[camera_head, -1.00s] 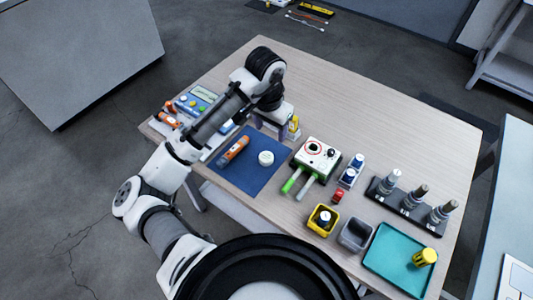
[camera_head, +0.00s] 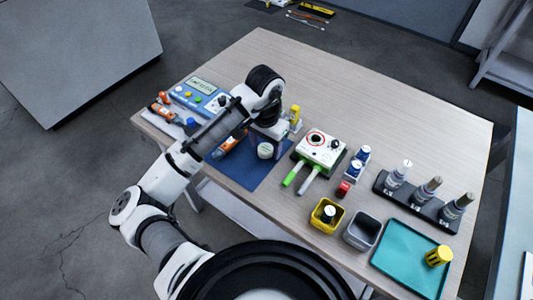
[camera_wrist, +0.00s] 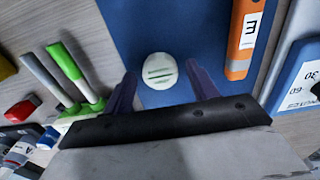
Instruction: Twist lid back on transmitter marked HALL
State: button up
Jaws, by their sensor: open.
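A white round lid (camera_head: 265,151) lies on the blue mat (camera_head: 240,175). In the wrist view the lid (camera_wrist: 160,71) shows dark green bars on top. My gripper (camera_wrist: 160,76) is open, with one finger on each side of the lid and nothing visibly held. In the head view my gripper (camera_head: 266,136) is at the lid; its height above the mat is hard to judge. Three grey upright transmitters (camera_head: 427,190) stand in a black rack at the right. The leftmost (camera_head: 398,174) has a paler top. Their labels are too small to read, so I cannot tell which is HALL.
An orange tool (camera_wrist: 245,35) lies on the mat beside the lid. Yellow and grey bins (camera_head: 362,230) and a teal tray (camera_head: 405,265) with a yellow cylinder (camera_head: 438,256) are nearer. The far table is clear.

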aim_at(268, 147)
jog(key=shift+f, duration=0.2)
dwell(0.6)
jog(key=c, duration=0.7)
jog(key=shift+r+p, duration=2.45)
jog(key=shift+r, duration=0.1)
jog(key=shift+w+d+r, duration=0.1)
jog(key=shift+w+d, duration=0.05)
jog(key=shift+d, duration=0.25)
jog(key=shift+w+d+r+b, duration=0.2)
jog(key=shift+d+b, duration=0.75)
jog(key=shift+d, duration=1.2)
jog(key=shift+w+d+r+b, duration=0.2)
jog(key=shift+d+b, duration=0.8)
jog(key=shift+d, duration=1.1)
jog(key=shift+w+d+r+b, duration=0.2)
jog(key=shift+d+b, duration=0.75)
jog(key=shift+d, duration=1.2)
